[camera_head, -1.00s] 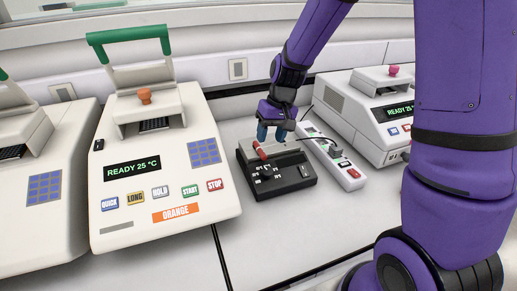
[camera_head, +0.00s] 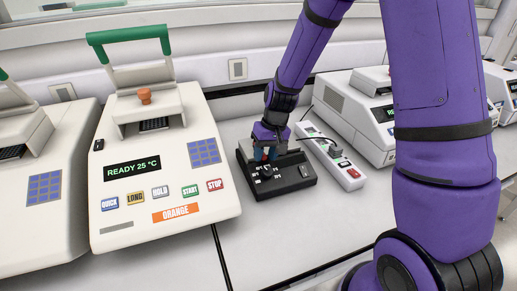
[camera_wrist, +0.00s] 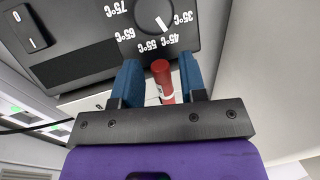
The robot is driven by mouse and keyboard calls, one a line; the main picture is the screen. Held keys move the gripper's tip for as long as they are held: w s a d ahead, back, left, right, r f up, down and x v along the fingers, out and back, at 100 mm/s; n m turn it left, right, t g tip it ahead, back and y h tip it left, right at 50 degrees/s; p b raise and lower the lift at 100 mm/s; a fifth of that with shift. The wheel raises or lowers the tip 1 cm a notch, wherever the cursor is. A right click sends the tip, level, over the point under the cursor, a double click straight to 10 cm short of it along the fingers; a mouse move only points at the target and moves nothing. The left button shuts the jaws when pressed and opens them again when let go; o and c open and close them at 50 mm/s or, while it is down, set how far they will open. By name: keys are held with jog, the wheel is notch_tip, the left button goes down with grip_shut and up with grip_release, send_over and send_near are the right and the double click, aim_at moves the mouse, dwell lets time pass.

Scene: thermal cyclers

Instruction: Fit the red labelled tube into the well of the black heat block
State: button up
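The red labelled tube (camera_wrist: 161,80) shows in the wrist view between my gripper's blue fingers, with its rounded red end toward the dial. My gripper (camera_wrist: 161,78) appears open, with a narrow gap on each side of the tube. In the head view, my gripper (camera_head: 265,153) is low over the back of the black heat block (camera_head: 287,184), and only a bit of red shows between the fingers. The heat block also fills the top of the wrist view (camera_wrist: 85,62), with its temperature dial and a switch. The well is not visible; my gripper covers that area.
A white power strip (camera_head: 330,160) lies just right of the heat block. The ORANGE thermal cycler (camera_head: 130,195) stands to the left, with another cycler (camera_head: 35,220) beyond it. More cyclers (camera_head: 350,110) stand at the back right. Bench in front is clear.

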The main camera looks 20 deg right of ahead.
grip_shut()
jog(key=shift+r, duration=0.2)
